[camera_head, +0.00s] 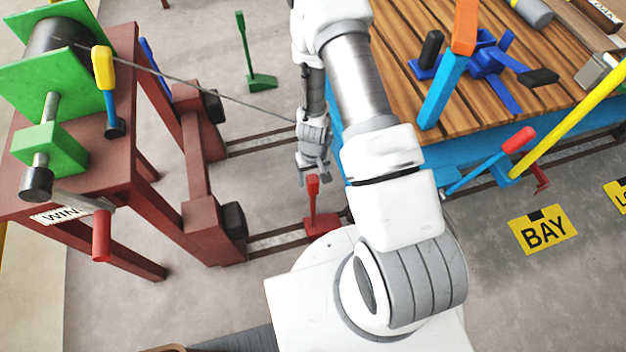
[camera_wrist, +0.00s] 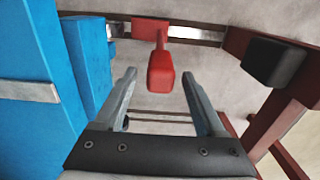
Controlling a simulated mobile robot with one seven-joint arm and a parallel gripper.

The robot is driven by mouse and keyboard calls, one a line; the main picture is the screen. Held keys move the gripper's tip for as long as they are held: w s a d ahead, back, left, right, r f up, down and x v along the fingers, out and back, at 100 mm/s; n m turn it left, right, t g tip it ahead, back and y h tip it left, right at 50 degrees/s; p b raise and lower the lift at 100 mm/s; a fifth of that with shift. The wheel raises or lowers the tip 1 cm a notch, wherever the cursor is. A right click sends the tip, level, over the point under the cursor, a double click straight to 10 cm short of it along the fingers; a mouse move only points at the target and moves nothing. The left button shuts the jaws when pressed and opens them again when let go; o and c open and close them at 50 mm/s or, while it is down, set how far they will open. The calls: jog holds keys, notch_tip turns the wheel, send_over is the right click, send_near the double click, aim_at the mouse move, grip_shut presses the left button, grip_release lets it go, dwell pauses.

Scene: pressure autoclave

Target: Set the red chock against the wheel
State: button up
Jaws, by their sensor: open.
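The red chock (camera_head: 320,224) stands on the floor by the near rail, with its upright red handle pointing up. In the wrist view its handle (camera_wrist: 160,70) lies between and slightly beyond my fingertips, and its base (camera_wrist: 150,29) is farther off. My gripper (camera_head: 314,173) points down just above the handle; it also shows in the wrist view (camera_wrist: 158,76), open, with a gap on each side of the handle. I cannot make out a wheel; the blue cart's (camera_head: 452,158) near underside is partly hidden by my arm.
A green chock (camera_head: 262,81) stands on the floor farther back. A maroon stop frame with black bumpers (camera_head: 233,220) is left of the red chock. A winch (camera_head: 52,145) on a maroon stand is at left, its cable running toward the cart. Blue cart side (camera_wrist: 30,65) is close left in the wrist view.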

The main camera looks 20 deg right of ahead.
notch_tip(320, 180, up, 8)
jog(key=shift+f+p, duration=0.25)
jog(key=shift+p, duration=0.9)
notch_tip(320, 180, up, 25)
jog(key=w+a+t+y, duration=0.1)
jog(key=w+a+t, duration=0.1)
jog(key=a+t, duration=0.1)
jog(key=s+d+r+t+h, duration=0.1)
jog(key=s+d+r+t, duration=0.1)
jog(key=s+r, duration=1.4)
notch_tip(320, 180, up, 3)
jog(key=shift+d+t, duration=0.3)
jog(key=shift+d, duration=0.2)
notch_tip(320, 180, up, 20)
jog(key=p, duration=1.9)
jog(key=shift+p, duration=0.4)
